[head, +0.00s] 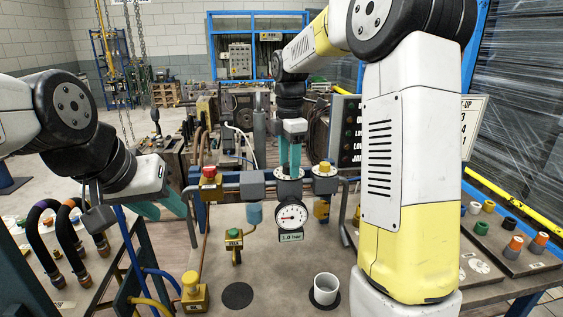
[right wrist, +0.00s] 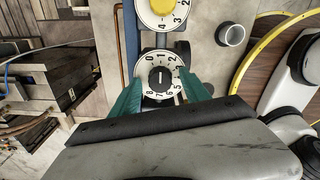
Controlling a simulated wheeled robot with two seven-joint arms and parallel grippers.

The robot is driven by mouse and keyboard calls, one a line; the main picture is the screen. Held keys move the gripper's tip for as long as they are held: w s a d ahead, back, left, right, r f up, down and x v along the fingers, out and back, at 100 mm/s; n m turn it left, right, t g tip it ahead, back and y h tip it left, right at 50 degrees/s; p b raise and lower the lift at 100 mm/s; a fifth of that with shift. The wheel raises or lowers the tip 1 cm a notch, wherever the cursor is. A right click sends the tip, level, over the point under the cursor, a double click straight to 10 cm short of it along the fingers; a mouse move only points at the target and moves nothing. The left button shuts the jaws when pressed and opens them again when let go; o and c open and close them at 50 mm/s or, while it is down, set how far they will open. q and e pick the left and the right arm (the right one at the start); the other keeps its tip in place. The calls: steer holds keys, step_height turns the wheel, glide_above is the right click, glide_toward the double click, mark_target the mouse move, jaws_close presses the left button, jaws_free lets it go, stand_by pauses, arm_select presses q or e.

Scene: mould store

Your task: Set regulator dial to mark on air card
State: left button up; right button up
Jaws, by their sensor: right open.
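The regulator dial (head: 289,174) sits on the pipe behind the bench, a pale disc in the head view. In the right wrist view the dial (right wrist: 158,77) shows a black knob on a white face with numbers around it; its exact setting is hard to read. My right gripper (head: 290,160) points down at it, open, with teal fingers on either side; contact is unclear. A round pressure gauge (head: 291,216) hangs below. Under it is a small card (head: 291,237) marked in bar, its number too small to be sure of. My left gripper (head: 160,206) is at the left, away from the dial, its jaw gap unclear.
A red-button box (head: 209,177) and a yellow knob (head: 324,168) flank the dial along the pipe. A white cup (head: 325,288) and yellow valve block (head: 194,293) stand on the bench. Trays with coloured fittings (head: 510,241) lie at right; hoses (head: 70,235) at left.

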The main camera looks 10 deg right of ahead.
jaws_close()
